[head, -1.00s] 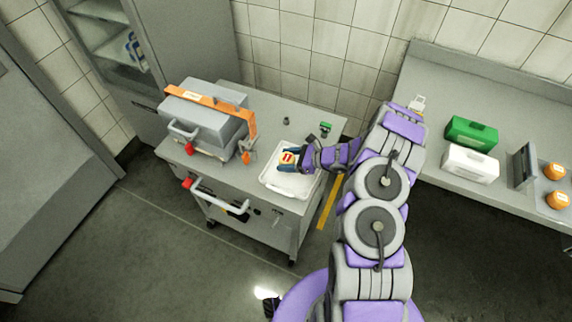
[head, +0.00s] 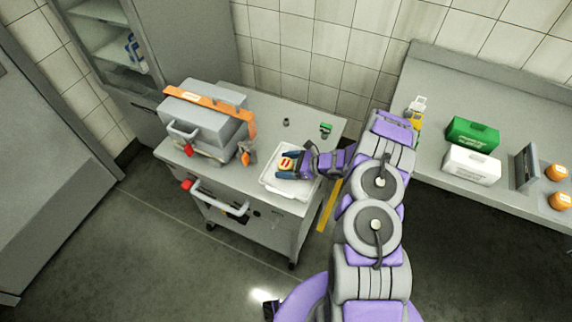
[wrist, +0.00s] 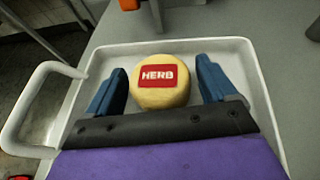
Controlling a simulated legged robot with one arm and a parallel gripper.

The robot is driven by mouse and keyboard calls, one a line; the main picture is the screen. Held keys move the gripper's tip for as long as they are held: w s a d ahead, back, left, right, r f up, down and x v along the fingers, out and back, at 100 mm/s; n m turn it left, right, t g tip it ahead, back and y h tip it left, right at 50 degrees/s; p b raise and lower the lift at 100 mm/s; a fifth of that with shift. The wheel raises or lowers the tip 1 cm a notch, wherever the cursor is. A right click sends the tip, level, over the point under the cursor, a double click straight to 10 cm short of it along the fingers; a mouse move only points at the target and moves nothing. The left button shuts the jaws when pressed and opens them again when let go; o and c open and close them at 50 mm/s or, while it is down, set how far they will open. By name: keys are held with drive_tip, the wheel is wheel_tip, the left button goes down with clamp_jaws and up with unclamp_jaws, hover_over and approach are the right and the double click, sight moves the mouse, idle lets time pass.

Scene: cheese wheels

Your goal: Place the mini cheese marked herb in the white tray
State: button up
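The mini cheese (wrist: 160,95) is a pale yellow round with a red label reading HERB. It is inside the white tray (wrist: 262,100), near the tray's far side in the wrist view. In the head view the cheese (head: 286,163) shows small at the upper part of the tray (head: 290,192). My gripper (wrist: 160,68) has its blue fingers on either side of the cheese, with a narrow gap showing at each side, so it looks open around it. In the head view my gripper (head: 286,168) reaches in over the tray from the right. The cheese's underside is hidden.
The tray stands on a grey cart (head: 265,125). A grey box with an orange bar (head: 205,115) stands to its left. Small dark and green items (head: 326,130) lie behind. A counter at right holds green (head: 472,133) and white (head: 470,165) boxes.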

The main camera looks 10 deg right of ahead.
drive_tip(key=shift+o, duration=0.5)
drive_tip(key=shift+r, duration=0.1)
